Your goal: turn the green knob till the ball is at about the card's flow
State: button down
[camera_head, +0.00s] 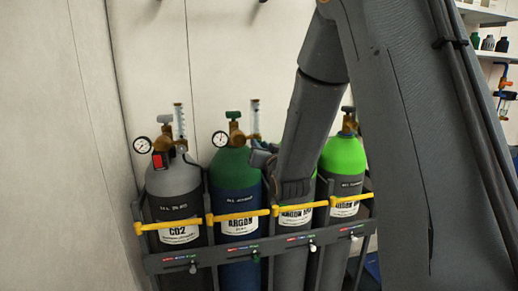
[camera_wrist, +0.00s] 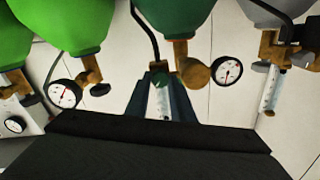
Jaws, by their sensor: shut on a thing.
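My gripper (camera_wrist: 161,112) is at the regulator of the dark-green-topped argon cylinder (camera_head: 230,175). In the wrist view its two dark fingers close around the green knob (camera_wrist: 160,80), which they partly hide. A clear flow tube (camera_wrist: 163,103) shows between the fingers, beyond the knob. The ball in it is too small to make out. In the head view my wrist hides most of this spot; the top of a flow tube (camera_head: 255,106) shows above it. I cannot make out a card giving a flow.
A grey CO2 cylinder (camera_head: 172,182) with gauge and flow tube stands to the left in the head view. A bright green-topped cylinder (camera_head: 343,156) stands to the right. Yellow bars (camera_head: 240,214) cross the cylinders in front. A round gauge (camera_wrist: 228,70) is close beside my fingers.

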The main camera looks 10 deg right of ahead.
jog(key=c, duration=1.5)
grip_release()
jog(key=shift+c, duration=0.2)
jog(key=shift+s, duration=0.1)
jog(key=s+b, duration=0.3)
jog(key=s, duration=0.4)
jog(key=shift+s+d, duration=0.15)
jog(key=shift+s, duration=0.2)
jog(key=s+f+g, duration=0.3)
jog(key=f+g, duration=0.2)
jog(key=f, duration=0.5)
jog(key=s+f+n+g+b, duration=0.1)
jog(key=s+f+g, duration=0.4)
jog(key=s, duration=0.6)
jog(key=s+f+n+g+b, duration=0.1)
jog(key=s+f+g, duration=0.5)
jog(key=s, duration=0.5)
jog(key=shift+s+a+f+n+g+h, duration=0.25)
jog(key=shift+f+n+g+h, duration=0.05)
jog(key=shift+f+n, duration=0.15)
